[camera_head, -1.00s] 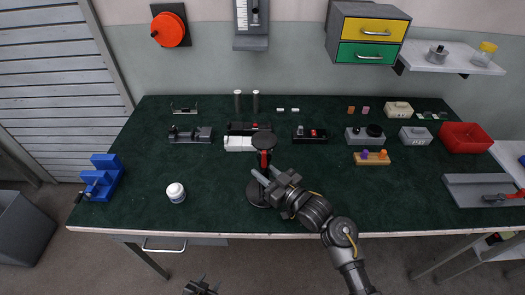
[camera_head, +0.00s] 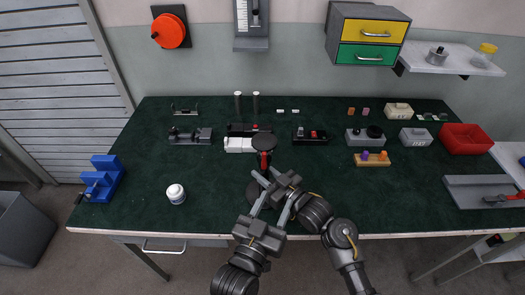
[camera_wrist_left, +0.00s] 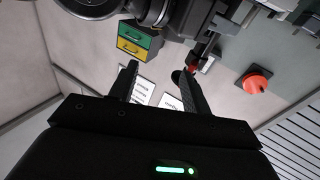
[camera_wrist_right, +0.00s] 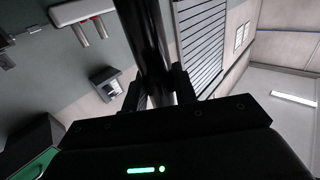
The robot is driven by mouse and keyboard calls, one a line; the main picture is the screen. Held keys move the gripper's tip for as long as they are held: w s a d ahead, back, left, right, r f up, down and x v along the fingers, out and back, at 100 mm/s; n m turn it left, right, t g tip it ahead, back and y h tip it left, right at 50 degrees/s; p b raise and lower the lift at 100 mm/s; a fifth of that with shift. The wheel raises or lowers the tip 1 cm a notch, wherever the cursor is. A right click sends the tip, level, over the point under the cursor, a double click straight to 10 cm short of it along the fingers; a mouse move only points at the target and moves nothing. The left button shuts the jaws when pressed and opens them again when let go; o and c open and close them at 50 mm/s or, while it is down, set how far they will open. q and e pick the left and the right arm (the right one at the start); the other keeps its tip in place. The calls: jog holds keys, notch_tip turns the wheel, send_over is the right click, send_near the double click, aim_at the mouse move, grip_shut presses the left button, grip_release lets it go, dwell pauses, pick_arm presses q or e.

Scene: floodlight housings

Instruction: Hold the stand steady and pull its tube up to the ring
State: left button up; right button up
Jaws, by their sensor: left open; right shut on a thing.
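The stand has a round black base (camera_head: 253,191), a dark upright tube, a red part (camera_head: 264,161) and a black disc top (camera_head: 263,142). My right gripper (camera_head: 262,177) is shut on the stand's dark post below the red part; the post (camera_wrist_right: 148,35) also shows between its fingers in the right wrist view. My left gripper (camera_head: 276,184) is open, its fingers pointing up toward the stand from the front, close to the right gripper. The left wrist view shows the red part (camera_wrist_left: 191,68) near one open fingertip. I cannot make out the ring.
A white jar (camera_head: 176,193) stands left of the stand, with a blue fixture (camera_head: 101,178) further left. A black and white block (camera_head: 240,144) is just behind the stand. Small fixtures and a red bin (camera_head: 465,138) are at the right. The front left of the mat is mostly clear.

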aim_at(262, 152)
pick_arm(q)
jog(key=w+a+r+y, duration=0.1)
jog(key=a+r+y, duration=0.2)
jog(key=a+r, duration=0.25)
jog(key=shift+n, duration=0.4)
jog(key=x, duration=1.2)
jog(key=shift+w+a+f, duration=0.2)
